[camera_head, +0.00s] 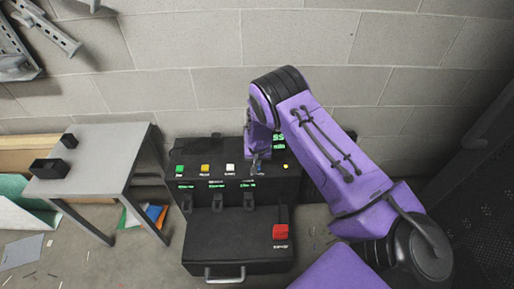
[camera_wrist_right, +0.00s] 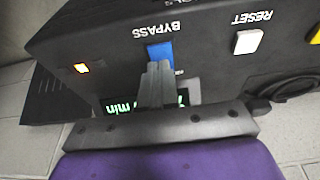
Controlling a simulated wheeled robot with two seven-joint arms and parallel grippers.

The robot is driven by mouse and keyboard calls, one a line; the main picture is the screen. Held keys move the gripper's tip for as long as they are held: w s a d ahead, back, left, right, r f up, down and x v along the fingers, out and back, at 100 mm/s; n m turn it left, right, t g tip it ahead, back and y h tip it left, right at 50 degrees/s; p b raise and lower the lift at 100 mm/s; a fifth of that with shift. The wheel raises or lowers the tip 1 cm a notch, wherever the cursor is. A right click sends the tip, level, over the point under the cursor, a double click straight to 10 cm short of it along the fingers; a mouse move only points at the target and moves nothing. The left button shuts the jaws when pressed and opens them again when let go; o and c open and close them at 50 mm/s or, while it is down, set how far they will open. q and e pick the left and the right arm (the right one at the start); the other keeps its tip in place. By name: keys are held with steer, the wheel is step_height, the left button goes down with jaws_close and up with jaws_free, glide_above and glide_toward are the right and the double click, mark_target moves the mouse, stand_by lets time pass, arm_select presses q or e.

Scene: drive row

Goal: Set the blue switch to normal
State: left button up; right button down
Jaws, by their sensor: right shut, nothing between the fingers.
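The blue switch (camera_wrist_right: 159,51) is on the black control box (camera_wrist_right: 110,50) in the right wrist view, where the picture is upside down. The word BYPASS stands on one side of it; a label on the other side is mostly hidden by my fingers. I cannot tell which way the switch is set. My right gripper (camera_wrist_right: 157,68) is shut and empty, its fingertips overlapping the switch's edge; whether they touch it is unclear. In the head view my right gripper (camera_head: 257,168) is over the box's upper panel and hides most of the switch. My left gripper is out of view.
Green (camera_head: 180,169), yellow (camera_head: 205,168) and white (camera_head: 230,168) buttons line the panel left of my gripper. An orange light (camera_head: 285,166) is to the right, a red button (camera_head: 281,231) lower down. A grey table (camera_head: 95,150) stands left, a block wall (camera_head: 200,60) behind.

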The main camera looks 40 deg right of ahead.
arm_select(q)
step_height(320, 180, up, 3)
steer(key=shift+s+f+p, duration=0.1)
steer(key=shift+p, duration=0.35)
arm_select(e)
steer(key=v, duration=1.1)
steer(key=shift+s+a+r, duration=0.2)
steer(key=shift+s+r, duration=0.1)
steer(key=shift+r, duration=0.05)
